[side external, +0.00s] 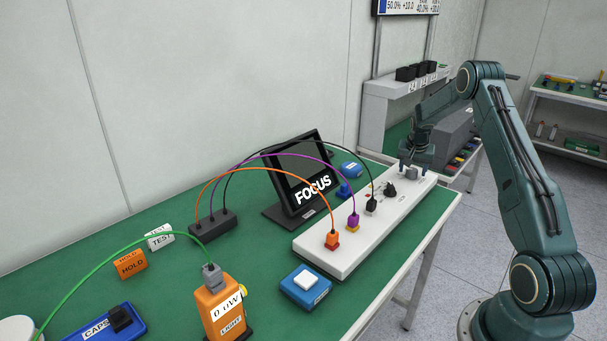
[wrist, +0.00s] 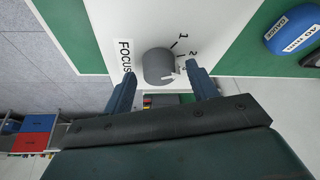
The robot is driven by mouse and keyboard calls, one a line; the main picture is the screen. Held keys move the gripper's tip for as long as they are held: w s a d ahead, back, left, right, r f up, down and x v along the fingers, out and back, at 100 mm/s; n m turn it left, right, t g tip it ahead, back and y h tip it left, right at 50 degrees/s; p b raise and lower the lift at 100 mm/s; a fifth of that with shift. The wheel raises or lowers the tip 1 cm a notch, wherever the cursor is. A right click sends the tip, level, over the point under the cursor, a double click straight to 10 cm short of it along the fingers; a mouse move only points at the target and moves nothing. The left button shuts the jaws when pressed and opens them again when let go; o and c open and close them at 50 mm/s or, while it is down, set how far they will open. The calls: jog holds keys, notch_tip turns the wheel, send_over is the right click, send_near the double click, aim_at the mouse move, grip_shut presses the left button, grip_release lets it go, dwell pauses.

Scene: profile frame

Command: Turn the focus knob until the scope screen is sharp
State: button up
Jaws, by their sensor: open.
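The scope screen (side external: 303,175) stands tilted on the green bench, showing FOCUS in white letters; they are readable, but fine sharpness is hard to judge at this size. The grey focus knob (wrist: 160,66) sits at the end of a white panel (side external: 330,250), next to a FOCUS label (wrist: 125,57) and the marks 1 and 2. A pale mark shows at the knob's lower right. My gripper (wrist: 161,72) is open, its fingers on either side of the knob in the wrist view, with gaps visible. The side view shows my gripper (side external: 416,162) over the panel's far end.
Orange, purple and black cables plug into the panel and arch to a black block (side external: 212,226). A black knob-like part (side external: 390,188) sits close by on the panel. A blue box with a white button (side external: 305,287) and an orange LIGHT unit (side external: 222,308) stand in front.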

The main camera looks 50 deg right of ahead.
jog(key=c, duration=1)
jog(key=shift+m, duration=0.4)
jog(key=m+g, duration=0.1)
jog(key=m, duration=0.2)
jog(key=shift+w+g, duration=0.15)
jog(key=shift+g, duration=0.15)
jog(key=shift+m+g, duration=0.7)
jog(key=shift+m, duration=1.3)
